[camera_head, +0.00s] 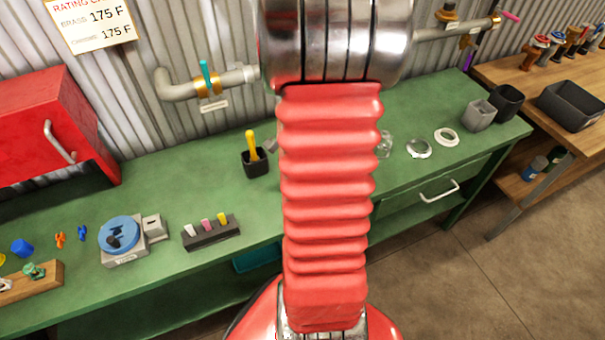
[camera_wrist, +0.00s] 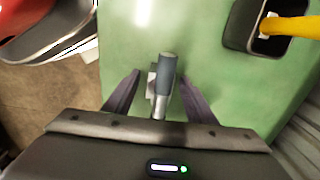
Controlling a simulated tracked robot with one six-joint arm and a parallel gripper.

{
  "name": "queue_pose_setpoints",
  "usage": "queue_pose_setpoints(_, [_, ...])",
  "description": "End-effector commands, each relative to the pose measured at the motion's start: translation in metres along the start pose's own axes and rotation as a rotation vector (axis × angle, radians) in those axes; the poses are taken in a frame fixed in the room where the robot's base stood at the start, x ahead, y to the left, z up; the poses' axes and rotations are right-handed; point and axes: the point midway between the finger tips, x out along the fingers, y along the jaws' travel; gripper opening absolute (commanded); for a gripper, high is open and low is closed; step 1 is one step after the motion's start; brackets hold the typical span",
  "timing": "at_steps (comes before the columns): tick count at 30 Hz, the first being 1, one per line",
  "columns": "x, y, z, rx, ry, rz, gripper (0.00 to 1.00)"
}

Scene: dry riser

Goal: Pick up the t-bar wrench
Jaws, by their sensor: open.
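In the wrist view, a tool with a blue-grey handle (camera_wrist: 166,74) and a short metal shaft stands over the green bench, and I take it for the t-bar wrench. A pale block shows just left of its handle. My gripper (camera_wrist: 159,78) is open, with one dark finger on each side of the tool and a visible gap to each. The shaft's lower end is hidden by the gripper body. In the head view my red arm covers the gripper and most of the tool.
A black cup (camera_head: 256,163) with a yellow-handled tool stands on the green bench (camera_head: 160,265) close by; the cup also shows in the wrist view (camera_wrist: 240,38). A pipe with a teal-handled valve (camera_head: 207,80) runs along the wall. A dark block with coloured pieces (camera_head: 211,233) lies left.

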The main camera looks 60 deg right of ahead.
Motion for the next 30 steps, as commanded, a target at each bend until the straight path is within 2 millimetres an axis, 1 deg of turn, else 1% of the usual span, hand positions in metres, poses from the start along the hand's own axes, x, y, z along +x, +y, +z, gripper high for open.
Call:
queue_pose_setpoints(13, [-0.0006,-0.0001,-0.0003,0.001,0.0,-0.001,0.5])
queue_pose_setpoints(30, [-0.0006,-0.0001,-0.0006,0.001,0.0,-0.001,0.1])
